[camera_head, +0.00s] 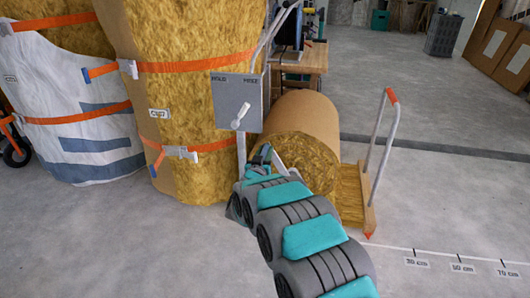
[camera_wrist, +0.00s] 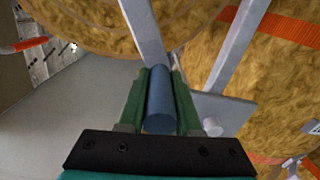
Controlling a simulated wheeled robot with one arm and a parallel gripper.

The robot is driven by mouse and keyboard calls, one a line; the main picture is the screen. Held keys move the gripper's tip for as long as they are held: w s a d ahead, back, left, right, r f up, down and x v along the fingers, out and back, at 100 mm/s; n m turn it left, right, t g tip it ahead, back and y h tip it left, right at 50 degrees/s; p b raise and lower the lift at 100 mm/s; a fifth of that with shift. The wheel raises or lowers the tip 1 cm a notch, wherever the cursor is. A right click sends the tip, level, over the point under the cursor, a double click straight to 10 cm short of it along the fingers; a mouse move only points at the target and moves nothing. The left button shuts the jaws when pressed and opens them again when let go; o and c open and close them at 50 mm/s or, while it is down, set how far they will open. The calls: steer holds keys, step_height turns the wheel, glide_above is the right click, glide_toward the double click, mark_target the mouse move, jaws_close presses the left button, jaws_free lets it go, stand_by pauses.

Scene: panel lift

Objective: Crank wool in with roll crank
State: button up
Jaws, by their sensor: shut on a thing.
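The wool roll (camera_head: 305,120), with a brown outer face and yellow wool at its end, lies on its side in the head view. Flat wool (camera_head: 351,190) extends from it on the right. My gripper (camera_head: 262,155) is in front of the roll's left side. In the wrist view my gripper's green fingers (camera_wrist: 160,98) are closed around a blue-grey cylindrical handle (camera_wrist: 160,105), which looks like the roll crank's grip. A grey metal bar (camera_wrist: 142,28) rises behind the handle. My arm and gripper hide most of the crank in the head view.
A grey panel (camera_head: 238,98) with a white lever (camera_head: 241,116) stands left of the roll. Large strapped wool rolls (camera_head: 185,100) stand at left. A rail with red ends (camera_head: 382,130) stands at right. Open floor (camera_head: 450,205) with distance marks lies further right.

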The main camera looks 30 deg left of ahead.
jaws_close()
stand_by(0.6)
steer(key=shift+d, duration=0.1)
